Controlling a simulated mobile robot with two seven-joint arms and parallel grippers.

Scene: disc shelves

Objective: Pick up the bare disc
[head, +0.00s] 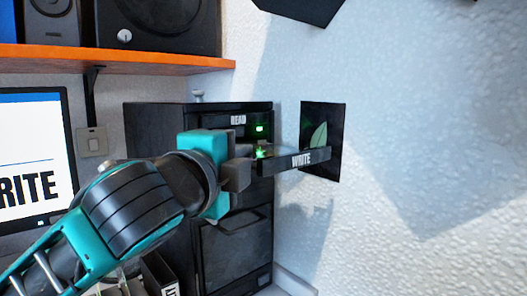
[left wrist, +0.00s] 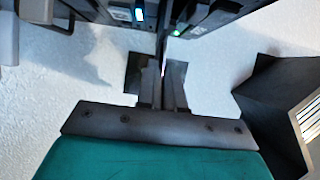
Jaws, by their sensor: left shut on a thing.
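My left gripper (head: 243,167) is in front of the dark drive tower, beside the slid-out tray marked WRITE (head: 302,160). It also shows in the left wrist view (left wrist: 164,70), its fingers close together on a very thin edge-on thing, which I take to be the bare disc (left wrist: 163,45). In the head view a thin glossy sliver of the disc (head: 272,153) shows at the tray's level; the fingers hide the rest. I cannot tell whether it touches the tray. My right gripper is not in view.
The tower (head: 160,118) has a slot marked READ (head: 238,120) with a green light above the tray. A white wall with a black leaf picture (head: 322,170) is close on the right. An orange shelf (head: 120,57) hangs above; a monitor (head: 35,125) stands left.

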